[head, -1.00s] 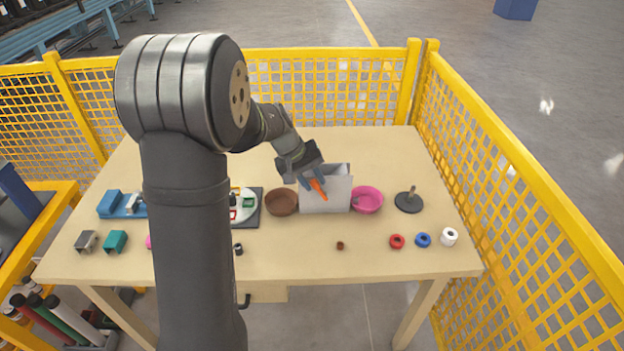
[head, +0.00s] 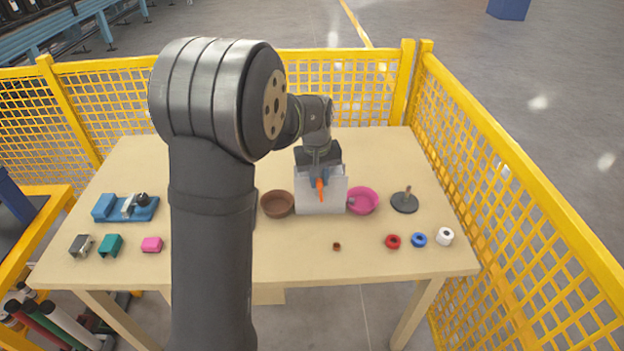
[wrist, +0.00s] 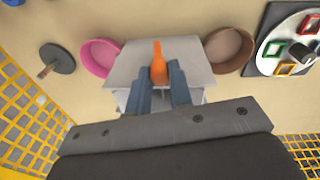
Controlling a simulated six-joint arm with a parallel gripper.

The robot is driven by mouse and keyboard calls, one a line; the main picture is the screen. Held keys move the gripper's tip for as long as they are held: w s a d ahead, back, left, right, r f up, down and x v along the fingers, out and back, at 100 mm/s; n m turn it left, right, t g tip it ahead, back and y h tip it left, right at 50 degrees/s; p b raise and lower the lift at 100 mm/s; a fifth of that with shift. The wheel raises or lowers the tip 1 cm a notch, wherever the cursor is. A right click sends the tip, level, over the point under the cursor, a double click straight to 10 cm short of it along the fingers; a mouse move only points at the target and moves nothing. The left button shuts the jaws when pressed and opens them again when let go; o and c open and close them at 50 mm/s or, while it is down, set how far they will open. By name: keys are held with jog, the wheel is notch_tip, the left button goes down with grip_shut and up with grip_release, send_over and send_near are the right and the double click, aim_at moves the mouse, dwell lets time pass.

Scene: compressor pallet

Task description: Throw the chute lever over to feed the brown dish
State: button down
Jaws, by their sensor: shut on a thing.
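The orange chute lever (head: 319,190) is at the front of the light grey chute box (head: 308,203). In the wrist view the lever (wrist: 158,62) points nearly straight away from my gripper, in line with the middle of the box (wrist: 127,68). My gripper (head: 320,180) is shut on the lever; in the wrist view its two fingers (wrist: 159,82) flank the lever's near part. The brown dish (head: 277,205) stands left of the box in the head view and the pink dish (head: 363,202) right of it. In the wrist view the brown dish (wrist: 230,50) is on the right.
A dark disc with a peg (head: 404,202) stands right of the pink dish. A small brown piece (head: 337,246), red ring (head: 393,241), blue ring (head: 419,240) and white roll (head: 445,236) lie toward the front. Yellow mesh fencing (head: 520,165) borders the table.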

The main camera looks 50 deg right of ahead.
jog(key=shift+s+d+f+t+y, duration=0.3)
jog(key=shift+s+d+t+y, duration=0.6)
jog(key=shift+t+y, duration=0.05)
jog(key=shift+s+d+f+t+y, duration=0.25)
jog(key=shift+s+d+t+y, duration=0.6)
jog(key=shift+s+t+y, duration=0.1)
jog(key=shift+f, duration=0.1)
jog(key=c, duration=1.3)
grip_release()
jog(key=shift+d, duration=0.1)
jog(key=v, duration=1.7)
jog(key=shift+s, duration=0.15)
